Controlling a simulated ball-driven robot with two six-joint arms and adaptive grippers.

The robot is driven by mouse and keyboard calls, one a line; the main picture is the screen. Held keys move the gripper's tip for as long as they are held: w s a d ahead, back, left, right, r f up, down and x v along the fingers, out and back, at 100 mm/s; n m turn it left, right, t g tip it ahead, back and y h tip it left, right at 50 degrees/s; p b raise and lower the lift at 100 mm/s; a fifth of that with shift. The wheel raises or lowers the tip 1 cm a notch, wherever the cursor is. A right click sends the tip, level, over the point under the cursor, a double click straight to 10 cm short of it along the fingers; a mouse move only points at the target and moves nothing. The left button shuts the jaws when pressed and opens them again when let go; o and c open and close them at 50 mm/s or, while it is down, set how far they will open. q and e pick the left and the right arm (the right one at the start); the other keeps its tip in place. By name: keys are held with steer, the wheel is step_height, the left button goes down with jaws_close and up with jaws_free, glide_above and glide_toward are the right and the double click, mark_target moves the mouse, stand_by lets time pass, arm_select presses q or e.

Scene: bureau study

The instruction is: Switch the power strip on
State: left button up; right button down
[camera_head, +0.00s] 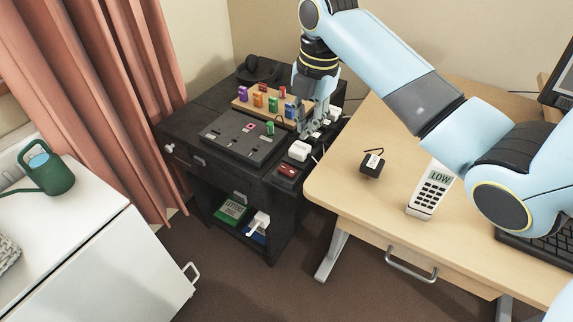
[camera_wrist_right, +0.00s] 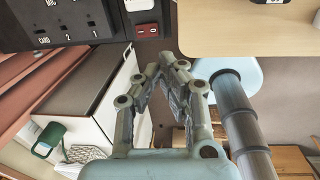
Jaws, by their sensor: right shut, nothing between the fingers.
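The power strip runs along the right edge of the black cabinet top, with white plugs (camera_head: 299,151) in it and a red switch (camera_head: 288,170) at its near end. The red switch also shows in the wrist view (camera_wrist_right: 147,30), at the top, beyond my fingertips. Whether it is lit or which way it is tilted I cannot tell. My right gripper (camera_head: 304,132) points down over the strip, behind the nearest white plug and apart from the red switch. Its fingers are shut and empty, as the wrist view (camera_wrist_right: 168,62) shows. My left gripper is not in view.
A black panel with slots (camera_head: 237,139) lies left of the strip, with a wooden board of coloured blocks (camera_head: 243,103) behind it. The wooden desk (camera_head: 330,190) stands close on the right, with a black cube (camera_head: 372,164) and a white keypad device (camera_head: 432,190) reading LOW.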

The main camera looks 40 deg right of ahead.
mark_target(286, 169)
steer(key=shift+w+a+r+n+b, duration=0.15)
steer(key=shift+w+a+b, duration=0.1)
steer(key=shift+w, duration=0.3)
steer(key=shift+w+a+r+n+b, duration=0.15)
steer(key=shift+w+a+b, duration=0.1)
steer(key=shift+w, duration=0.3)
steer(key=f+b, duration=0.1)
steer(key=f, duration=0.3)
steer(key=w+f+b, duration=0.1)
steer(key=f, duration=0.9)
steer(key=shift+w+a+b, duration=0.35)
steer(key=shift+a+b, duration=0.05)
steer(key=shift+w, duration=0.1)
